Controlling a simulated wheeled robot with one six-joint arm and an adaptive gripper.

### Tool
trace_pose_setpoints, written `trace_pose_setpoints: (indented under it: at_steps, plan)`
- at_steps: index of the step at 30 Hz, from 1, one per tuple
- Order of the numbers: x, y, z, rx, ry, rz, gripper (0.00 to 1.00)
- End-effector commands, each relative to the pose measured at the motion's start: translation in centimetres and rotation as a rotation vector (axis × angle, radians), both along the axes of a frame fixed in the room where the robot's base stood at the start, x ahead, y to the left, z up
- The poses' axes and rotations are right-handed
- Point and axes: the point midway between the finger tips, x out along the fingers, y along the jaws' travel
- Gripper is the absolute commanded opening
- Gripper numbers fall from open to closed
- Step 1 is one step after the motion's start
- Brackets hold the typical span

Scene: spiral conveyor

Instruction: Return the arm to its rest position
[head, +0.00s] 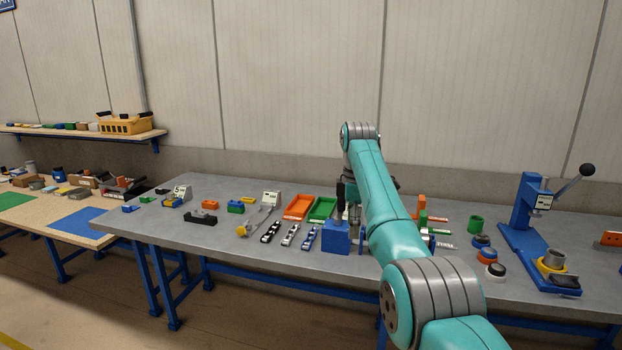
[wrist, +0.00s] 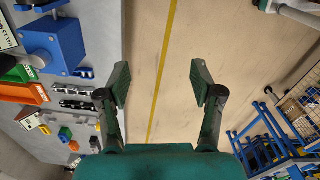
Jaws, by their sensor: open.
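My gripper (wrist: 159,82) is open in the wrist view, with its two dark fingers wide apart and nothing between them. Behind the gap I see bare floor and a yellow floor line. In the head view my teal arm reaches forward over the grey table (head: 215,240), bent at the elbow and wrist. The gripper end is dark and partly hidden by the arm, near a blue box (head: 336,236). The same blue box shows at the upper left of the wrist view (wrist: 56,45).
An orange tray (head: 299,207) and a green tray (head: 322,209) lie left of the arm. A blue lever press (head: 527,205) stands at the right. Small parts lie along the table. The wrist view shows blue metal frames (wrist: 262,140) at the lower right.

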Motion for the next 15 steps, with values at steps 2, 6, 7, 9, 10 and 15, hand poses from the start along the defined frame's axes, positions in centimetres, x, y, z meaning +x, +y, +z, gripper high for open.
trace_pose_setpoints:
  at_steps: [2, 6, 7, 9, 10, 15]
  plan:
    - [0.0, 0.0, 0.0, 0.0, 0.0, 0.0, 0.66]
    - [0.3, -0.1, -1.5, 0.001, -0.01, -0.013, 0.66]
    - [0.3, -0.1, -1.8, 0.001, -0.012, -0.016, 0.66]
    - [0.5, -0.1, -2.8, 0.002, -0.019, -0.025, 0.66]
    - [0.5, -0.1, -3.1, 0.002, -0.023, -0.028, 0.66]
    - [0.9, -0.2, -5.9, 0.005, -0.045, -0.054, 0.66]
